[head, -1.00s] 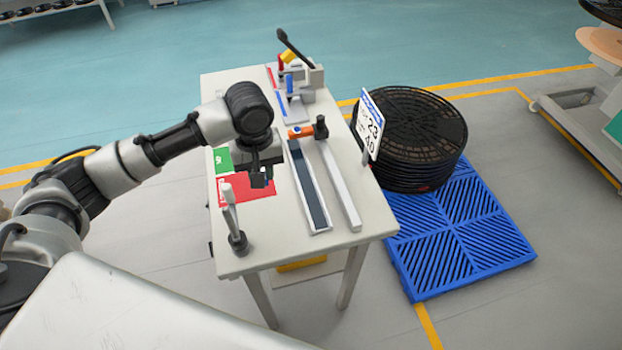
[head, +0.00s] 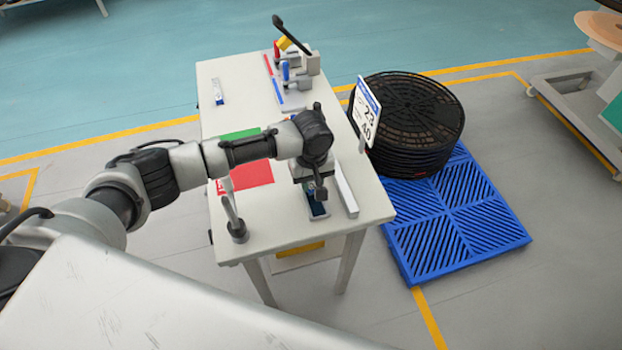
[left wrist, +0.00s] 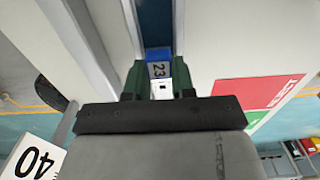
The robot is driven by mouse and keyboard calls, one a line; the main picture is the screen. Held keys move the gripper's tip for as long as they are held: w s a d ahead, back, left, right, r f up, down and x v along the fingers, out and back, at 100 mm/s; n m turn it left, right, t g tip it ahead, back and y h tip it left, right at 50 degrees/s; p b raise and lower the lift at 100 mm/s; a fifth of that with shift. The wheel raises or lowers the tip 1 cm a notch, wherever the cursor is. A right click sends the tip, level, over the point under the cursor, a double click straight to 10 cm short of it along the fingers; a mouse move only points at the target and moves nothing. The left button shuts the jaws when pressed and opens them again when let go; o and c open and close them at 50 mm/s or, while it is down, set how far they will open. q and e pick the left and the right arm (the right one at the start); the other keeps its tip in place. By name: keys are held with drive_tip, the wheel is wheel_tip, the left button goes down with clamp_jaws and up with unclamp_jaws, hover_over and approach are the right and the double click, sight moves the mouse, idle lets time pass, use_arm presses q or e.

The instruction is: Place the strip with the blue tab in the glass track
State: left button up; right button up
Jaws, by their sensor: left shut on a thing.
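My left gripper (head: 318,192) is over the near part of the glass track (head: 318,210), a dark channel with pale edges, and hides much of it. In the left wrist view the two green fingers (left wrist: 159,82) are shut on a small strip with a blue tab (left wrist: 158,54) and a white part marked 23. The strip lines up with the channel of the track (left wrist: 155,20). I cannot tell whether the strip touches the track floor. My right gripper is not in view.
A pale bar (head: 345,190) lies right of the track. A green and a red mat (head: 252,174) lie left of it, with an upright post (head: 234,222) in front. A clamp fixture (head: 295,68) stands at the back. A sign (head: 367,112) stands at the right edge.

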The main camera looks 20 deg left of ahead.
use_arm(q)
drive_tip(key=shift+f, duration=0.15)
drive_tip(key=shift+f, duration=0.45)
drive_tip(key=o, duration=0.7)
drive_tip(key=shift+s, duration=0.1)
drive_tip(key=shift+o, duration=1)
drive_tip(key=shift+s+a, duration=0.1)
drive_tip(key=shift+s, duration=0.05)
drive_tip(key=shift+w+r, duration=0.2)
drive_tip(key=shift+r, duration=0.15)
wheel_tip(320, 180, up, 13)
drive_tip(key=shift+f, duration=0.2)
